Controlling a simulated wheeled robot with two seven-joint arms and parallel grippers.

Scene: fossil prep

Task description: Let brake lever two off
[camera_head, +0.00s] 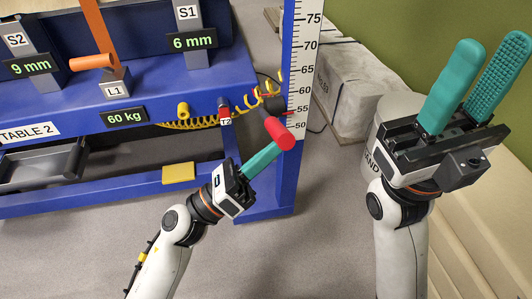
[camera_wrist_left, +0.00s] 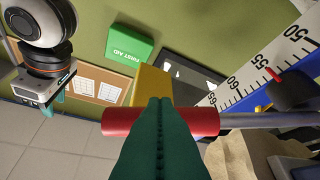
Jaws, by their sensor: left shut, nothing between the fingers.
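The brake lever by the right corner of TABLE 2 has a red bar grip (camera_head: 279,133), which also shows in the left wrist view (camera_wrist_left: 118,122). A grey rod (camera_wrist_left: 248,120) runs from the grip toward a dark hub (camera_wrist_left: 291,92). No number is readable on this lever. My left gripper (camera_head: 276,148) is shut, its teal fingers together and empty. Its tips are at the red grip and overlap it in both views; whether they touch cannot be told. My right gripper (camera_head: 495,44) is open and empty, raised at the right, away from the lever.
The blue table (camera_head: 150,92) carries an orange lever marked L1 (camera_head: 115,84) and displays. A T2 tag (camera_head: 226,121), yellow coiled hose (camera_head: 190,124) and upright ruler (camera_head: 303,60) are near the grip. A wrapped grey block (camera_head: 350,90) stands behind. Floor is clear in front.

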